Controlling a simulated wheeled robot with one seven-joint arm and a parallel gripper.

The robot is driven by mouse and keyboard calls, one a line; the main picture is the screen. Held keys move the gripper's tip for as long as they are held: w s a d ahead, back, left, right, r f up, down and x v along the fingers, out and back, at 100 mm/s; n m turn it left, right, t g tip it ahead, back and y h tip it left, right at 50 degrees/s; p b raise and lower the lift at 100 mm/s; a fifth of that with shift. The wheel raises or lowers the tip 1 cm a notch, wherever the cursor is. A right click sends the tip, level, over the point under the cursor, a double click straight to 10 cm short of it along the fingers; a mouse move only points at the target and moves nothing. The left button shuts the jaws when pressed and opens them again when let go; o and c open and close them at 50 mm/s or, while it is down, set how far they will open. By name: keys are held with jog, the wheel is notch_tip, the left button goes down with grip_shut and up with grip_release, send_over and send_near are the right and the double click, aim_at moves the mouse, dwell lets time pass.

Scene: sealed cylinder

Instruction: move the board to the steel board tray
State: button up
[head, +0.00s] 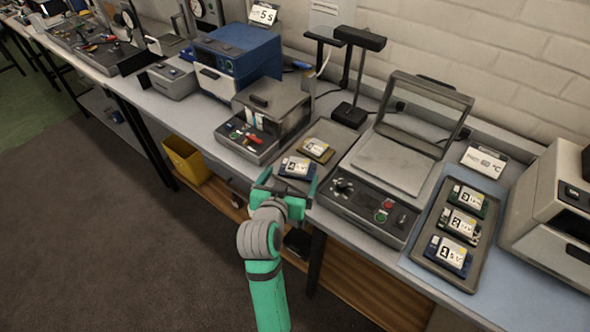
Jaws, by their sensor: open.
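One is a yellowish-brown board (316,149) with a white label; nearer the bench edge is a blue board (296,167). My gripper (286,184) is open at the bench's front edge, its fingers spread close to the blue board; I cannot tell whether they touch it. I cannot tell which tray is the steel one.
The machine with a raised frame (390,163) stands between the trays. A grey lidded box (273,100) and a blue unit (238,50) stand left. A black stand (350,114) is behind. A beige unit (560,205) is at far right. A yellow bin (187,160) sits below.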

jog(key=shift+v, duration=1.85)
